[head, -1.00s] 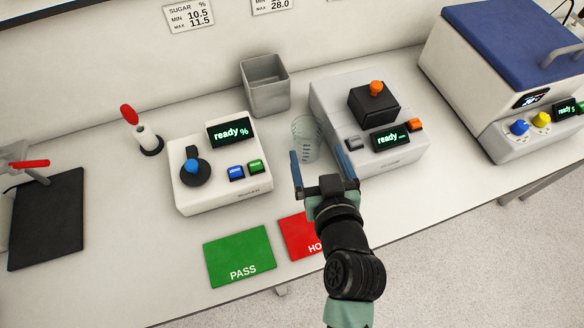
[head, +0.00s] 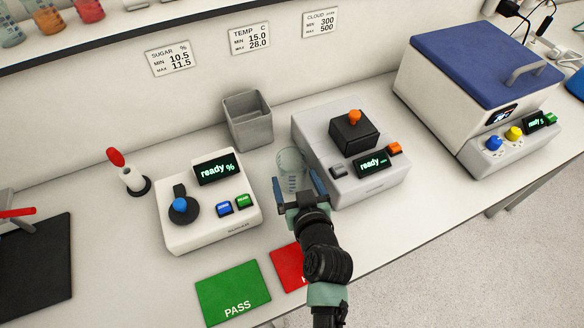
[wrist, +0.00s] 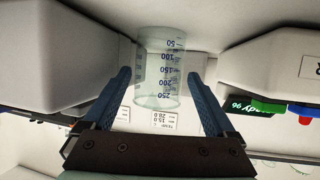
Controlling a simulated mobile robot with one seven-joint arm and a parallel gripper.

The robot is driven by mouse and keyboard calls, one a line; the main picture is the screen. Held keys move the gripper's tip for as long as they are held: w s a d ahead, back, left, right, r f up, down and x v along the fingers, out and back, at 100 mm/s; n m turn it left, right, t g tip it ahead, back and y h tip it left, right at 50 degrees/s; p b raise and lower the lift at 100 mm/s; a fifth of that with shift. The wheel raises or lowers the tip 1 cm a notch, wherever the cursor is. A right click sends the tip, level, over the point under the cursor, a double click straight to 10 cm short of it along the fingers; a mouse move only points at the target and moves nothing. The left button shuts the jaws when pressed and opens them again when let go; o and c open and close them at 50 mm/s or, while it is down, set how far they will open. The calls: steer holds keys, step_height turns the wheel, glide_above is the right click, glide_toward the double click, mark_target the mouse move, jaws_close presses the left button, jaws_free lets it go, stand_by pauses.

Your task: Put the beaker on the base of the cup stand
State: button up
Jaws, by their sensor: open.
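The beaker (head: 291,162) is clear, with blue graduation marks, and stands upright on the bench between the two white instruments. It looks empty. My gripper (head: 297,182) is open at the beaker's near side, its blue fingers spread to the left and right of it. In the wrist view the beaker (wrist: 160,85) shows between the open fingers (wrist: 160,75), with a gap on each side. I cannot pick out a cup stand with certainty in these frames.
The sugar instrument (head: 212,210) stands left of the beaker and another white instrument (head: 325,135) close on its right. A grey bin (head: 248,120) stands behind. Green (head: 233,290) and red (head: 287,268) mats lie in front. Beakers with coloured liquid stand on the upper shelf (head: 110,25).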

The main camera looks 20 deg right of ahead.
steer(key=shift+r+x, duration=0.2)
steer(key=shift+x, duration=1.7)
steer(key=shift+d, duration=0.1)
